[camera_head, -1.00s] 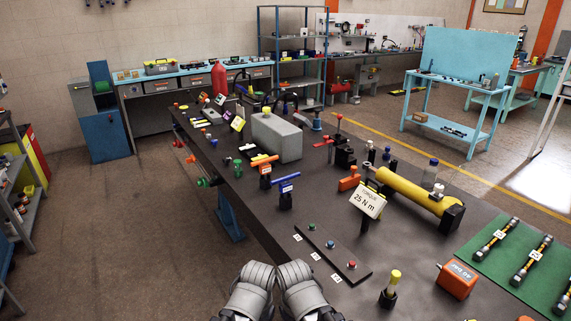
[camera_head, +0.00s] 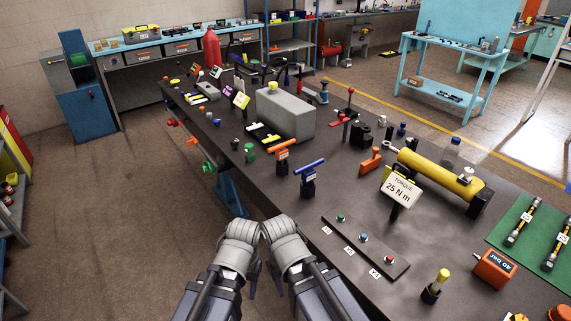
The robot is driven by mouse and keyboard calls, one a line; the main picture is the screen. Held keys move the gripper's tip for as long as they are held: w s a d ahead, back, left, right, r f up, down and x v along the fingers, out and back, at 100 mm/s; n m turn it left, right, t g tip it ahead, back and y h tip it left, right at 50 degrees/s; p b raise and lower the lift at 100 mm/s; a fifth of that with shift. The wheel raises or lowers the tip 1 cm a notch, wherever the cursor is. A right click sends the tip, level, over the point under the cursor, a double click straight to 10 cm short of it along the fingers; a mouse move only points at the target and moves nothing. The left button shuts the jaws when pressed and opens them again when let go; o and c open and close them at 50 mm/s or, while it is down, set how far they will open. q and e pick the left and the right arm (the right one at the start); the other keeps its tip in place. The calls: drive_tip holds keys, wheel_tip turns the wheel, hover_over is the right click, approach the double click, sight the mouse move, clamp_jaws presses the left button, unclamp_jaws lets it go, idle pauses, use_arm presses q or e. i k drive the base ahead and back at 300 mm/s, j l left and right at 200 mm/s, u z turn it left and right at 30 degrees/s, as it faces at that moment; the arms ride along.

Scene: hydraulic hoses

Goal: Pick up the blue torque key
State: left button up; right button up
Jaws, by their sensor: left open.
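The blue torque key (camera_head: 309,165) has a blue T-shaped handle and stands upright in a black holder (camera_head: 308,187) on the dark workbench. An orange T-handled key (camera_head: 282,149) stands in a similar holder just behind and left of it. My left gripper (camera_head: 252,282) is at the bottom centre, in front of the bench edge and well short of the blue key. It is open with nothing seen in it. My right gripper (camera_head: 275,281) is close beside it, also apart from the key; its jaws are mostly hidden.
A sign reading 25 N m (camera_head: 400,189) and a yellow cylinder (camera_head: 440,174) stand right of the key. A dark plate with coloured buttons (camera_head: 364,245) lies nearer me. A grey block (camera_head: 285,112) is behind. The bench edge (camera_head: 262,207) runs between my arms and the key.

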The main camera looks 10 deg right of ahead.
sight(308, 174)
drive_tip(key=i+j, duration=0.3)
drive_tip(key=j, duration=0.15)
drive_tip(key=i+j, duration=0.65)
drive_tip(key=j, duration=0.25)
drive_tip(key=i+j, duration=0.3)
drive_tip(key=j, duration=0.15)
drive_tip(key=i+j+z, duration=0.2)
drive_tip(key=j+z, duration=0.25)
drive_tip(key=z, duration=1)
